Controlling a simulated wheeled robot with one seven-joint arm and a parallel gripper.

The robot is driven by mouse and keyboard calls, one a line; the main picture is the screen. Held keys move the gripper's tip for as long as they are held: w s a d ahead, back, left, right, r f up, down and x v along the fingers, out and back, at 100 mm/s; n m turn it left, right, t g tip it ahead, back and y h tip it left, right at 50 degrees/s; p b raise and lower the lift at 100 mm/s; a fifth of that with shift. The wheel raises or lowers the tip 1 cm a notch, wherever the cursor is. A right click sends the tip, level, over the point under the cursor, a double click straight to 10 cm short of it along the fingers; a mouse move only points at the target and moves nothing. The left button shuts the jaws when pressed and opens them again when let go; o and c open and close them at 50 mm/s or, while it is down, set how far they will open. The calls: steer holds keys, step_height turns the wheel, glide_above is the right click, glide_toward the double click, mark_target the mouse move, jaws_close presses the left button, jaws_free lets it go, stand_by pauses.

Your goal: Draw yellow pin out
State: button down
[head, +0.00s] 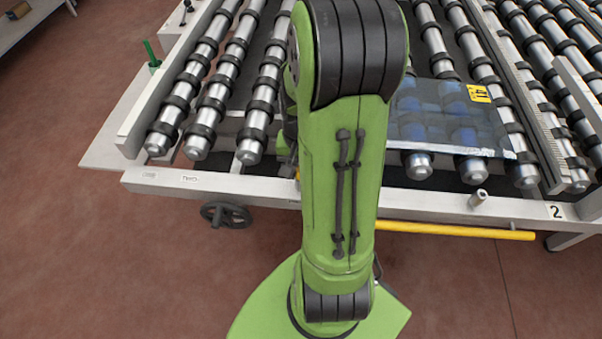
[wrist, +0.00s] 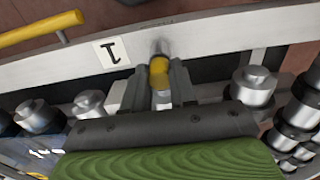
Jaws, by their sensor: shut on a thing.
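The yellow pin (wrist: 159,71) shows in the wrist view as a short yellow piece between my fingertips. Its upper end meets a small metal sleeve (wrist: 160,48) on the pale frame rail (wrist: 215,40). I cannot tell how deep the pin sits in it. My gripper (wrist: 158,88) is shut on the pin, one dark finger on each side. A white label (wrist: 112,52) with an upside-down black 1 is beside the sleeve.
Steel rollers with black rings (head: 218,95) fill the conveyor. A metal stub (head: 478,198) stands near label 2 (head: 555,212). A yellow bar (head: 455,230) and handwheel (head: 226,215) sit below the front rail; a green pin (head: 152,56) stands left.

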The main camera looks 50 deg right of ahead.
steer(key=shift+r+p, duration=0.3)
steer(key=shift+r, duration=0.15)
steer(key=shift+r+p, duration=2.2)
steer(key=shift+r, duration=0.4)
step_height(320, 180, up, 4)
steer(key=p, duration=0.3)
